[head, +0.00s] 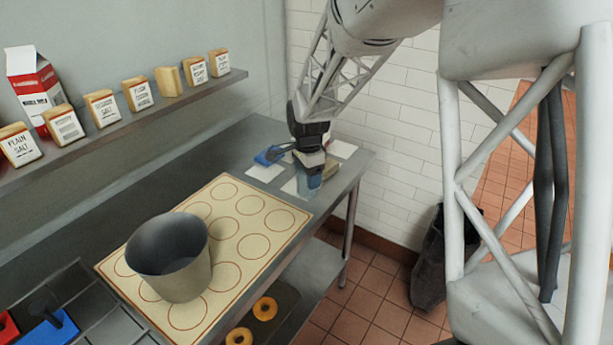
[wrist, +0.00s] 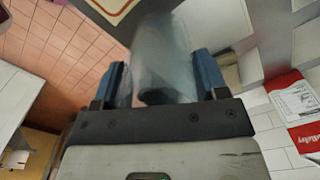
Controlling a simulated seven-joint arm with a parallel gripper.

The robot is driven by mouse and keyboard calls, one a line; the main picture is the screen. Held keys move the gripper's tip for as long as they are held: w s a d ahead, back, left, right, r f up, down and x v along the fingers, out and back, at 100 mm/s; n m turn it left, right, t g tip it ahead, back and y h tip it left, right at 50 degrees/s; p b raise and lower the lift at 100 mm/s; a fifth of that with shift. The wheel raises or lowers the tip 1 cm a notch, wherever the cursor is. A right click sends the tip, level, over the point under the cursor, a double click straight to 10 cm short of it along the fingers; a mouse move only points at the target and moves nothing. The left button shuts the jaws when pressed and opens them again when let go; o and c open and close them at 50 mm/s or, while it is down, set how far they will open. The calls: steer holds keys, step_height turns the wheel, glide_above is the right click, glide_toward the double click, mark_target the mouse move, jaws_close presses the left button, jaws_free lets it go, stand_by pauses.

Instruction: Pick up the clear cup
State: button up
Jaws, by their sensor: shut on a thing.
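The clear cup (head: 309,185) is a bluish see-through vessel at the far right end of the steel table. My gripper (head: 310,172) reaches down over it from above. In the wrist view my gripper (wrist: 162,82) has its two blue fingers on either side of the clear cup (wrist: 160,50), shut on it. The cup looks blurred and see-through there. I cannot tell whether its bottom touches the table.
White square cards (head: 265,172), a blue item (head: 268,156) and a tan block (head: 331,168) lie close by. A large metal pot (head: 170,258) stands on the circle-printed mat (head: 282,220). A shelf (head: 150,112) holds labelled blocks and a red-white carton (head: 36,84).

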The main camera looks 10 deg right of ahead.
steer(key=s+r, duration=0.1)
steer(key=s, duration=1.3)
steer(key=shift+s+d+r, duration=0.2)
steer(key=shift+d+r, duration=0.05)
steer(key=shift+d, duration=0.05)
